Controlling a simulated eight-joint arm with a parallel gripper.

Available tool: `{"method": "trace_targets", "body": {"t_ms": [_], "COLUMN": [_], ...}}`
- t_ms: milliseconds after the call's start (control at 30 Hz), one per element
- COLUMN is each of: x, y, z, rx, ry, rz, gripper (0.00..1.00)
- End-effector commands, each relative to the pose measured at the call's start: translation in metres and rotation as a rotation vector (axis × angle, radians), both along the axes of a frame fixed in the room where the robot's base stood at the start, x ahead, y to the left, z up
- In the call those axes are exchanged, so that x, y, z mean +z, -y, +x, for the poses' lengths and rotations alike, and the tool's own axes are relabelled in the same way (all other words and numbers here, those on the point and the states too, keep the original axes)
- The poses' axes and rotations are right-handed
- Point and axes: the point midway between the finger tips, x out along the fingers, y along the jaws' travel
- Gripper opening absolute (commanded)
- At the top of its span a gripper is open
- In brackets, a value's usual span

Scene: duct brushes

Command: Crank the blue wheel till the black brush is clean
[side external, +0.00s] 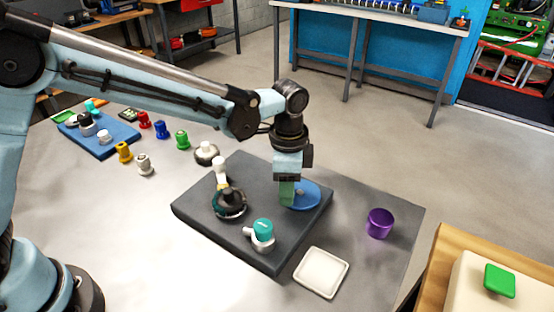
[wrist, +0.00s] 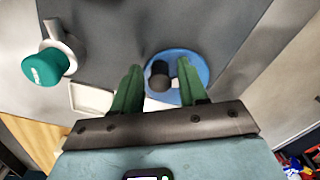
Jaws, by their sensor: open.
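The blue wheel (side external: 308,194) lies flat on the right part of a dark grey base plate. In the wrist view the blue wheel (wrist: 201,66) carries a dark upright knob (wrist: 158,75) near its left edge. My gripper (side external: 287,196) is open and points down at the wheel. In the wrist view its green fingers (wrist: 160,70) are either side of the knob, with gaps visible. A black round piece, perhaps the black brush (side external: 231,197), sits in a dark ring on the plate beside a white-topped post (side external: 221,172). Its cleanness cannot be told.
A teal knob (side external: 263,228) in a grey holder stands on the base plate (side external: 200,208). A white square dish (side external: 321,272) and purple cup (side external: 380,223) are to the right. Several coloured pieces and a blue tray (side external: 115,144) with brushes are at the left.

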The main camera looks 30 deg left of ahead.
Motion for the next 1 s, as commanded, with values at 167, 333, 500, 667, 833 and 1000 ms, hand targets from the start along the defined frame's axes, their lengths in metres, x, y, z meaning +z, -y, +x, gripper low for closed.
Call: {"method": "trace_targets", "body": {"t_ms": [167,333,500,667,833,1000], "x": [0.005,0.017,0.029,0.041,0.053,0.065], "y": [0.000,0.000,0.000,0.000,0.000,0.000], "z": [0.000,0.000,0.000,0.000,0.000,0.000], "rx": [0.000,0.000,0.000,0.000,0.000,0.000], "ry": [0.000,0.000,0.001,0.000,0.001,0.000], "rz": [-0.001,-0.001,0.000,-0.001,0.000,-0.001], "gripper": [0.43,0.43,0.43,0.43,0.43,0.43]}}
